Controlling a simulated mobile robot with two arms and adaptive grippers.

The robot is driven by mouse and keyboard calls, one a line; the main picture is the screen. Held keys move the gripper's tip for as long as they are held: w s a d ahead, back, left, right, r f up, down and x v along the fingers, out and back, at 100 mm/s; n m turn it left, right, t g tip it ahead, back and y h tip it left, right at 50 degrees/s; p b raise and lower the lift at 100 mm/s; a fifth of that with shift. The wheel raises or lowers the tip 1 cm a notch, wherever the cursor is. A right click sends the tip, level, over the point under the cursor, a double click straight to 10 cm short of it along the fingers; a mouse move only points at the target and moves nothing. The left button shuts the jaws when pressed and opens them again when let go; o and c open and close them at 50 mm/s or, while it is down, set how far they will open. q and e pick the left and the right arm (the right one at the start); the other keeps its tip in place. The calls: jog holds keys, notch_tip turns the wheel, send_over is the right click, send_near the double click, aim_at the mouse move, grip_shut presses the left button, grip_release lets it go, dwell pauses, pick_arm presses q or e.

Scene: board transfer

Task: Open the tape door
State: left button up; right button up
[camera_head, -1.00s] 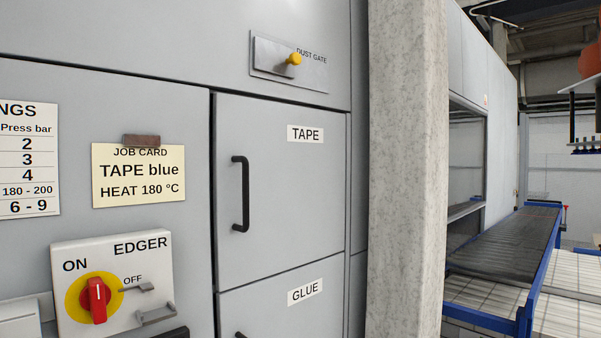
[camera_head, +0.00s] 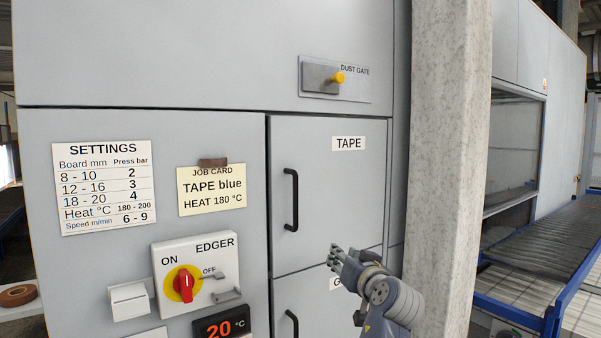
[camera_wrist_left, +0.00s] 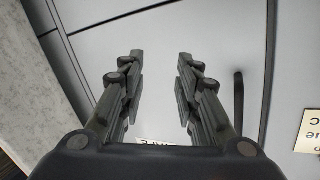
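The tape door (camera_head: 330,190) is a grey cabinet panel with a white TAPE label (camera_head: 348,143). It is shut, flush with the panels around it. Its black vertical bar handle (camera_head: 291,200) is at its left edge; it also shows in the left wrist view (camera_wrist_left: 238,105). My left gripper (camera_head: 337,256) is in front of the door's lower part, right of and below the handle, apart from it. In the left wrist view the gripper's fingers (camera_wrist_left: 161,60) are spread with nothing between them. My right gripper is in neither current view.
The glue door (camera_head: 310,312) is directly below, its label partly hidden by my gripper. A concrete pillar (camera_head: 445,150) stands close on the right. The edger switch box (camera_head: 197,270) and job card (camera_head: 211,190) are left of the handle. A dust gate knob (camera_head: 338,78) is above.

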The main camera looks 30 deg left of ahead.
aim_at(296, 185)
pick_arm(q)
jog(key=s+a+r+n+g+y+p, duration=0.1)
jog(key=s+r+n+y, duration=0.15)
jog(key=s+r, duration=0.4)
jog(key=s+a+r+n+g+y+p, duration=0.1)
jog(key=s+a+r+n, duration=0.15)
jog(key=r, duration=0.75)
jog(key=shift+n, duration=0.4)
jog(key=x, duration=0.1)
jog(key=p+x, duration=0.2)
jog(key=x, duration=0.1)
jog(key=shift+w+d+r, duration=0.1)
jog(key=shift+w+r, duration=0.2)
jog(key=shift+w, duration=0.05)
jog(key=p+x, duration=0.2)
jog(key=x, duration=0.3)
jog(key=shift+f+p, duration=0.15)
jog(key=shift+p, duration=0.15)
jog(key=shift+w+a+f, duration=0.15)
jog(key=shift+w+a, duration=0.2)
jog(key=shift+a, duration=0.1)
pick_arm(e)
notch_tip(296, 185, up, 7)
jog(key=s, duration=0.2)
jog(key=shift+d+r, duration=0.15)
jog(key=shift+d, duration=0.15)
jog(key=shift+d, duration=0.1)
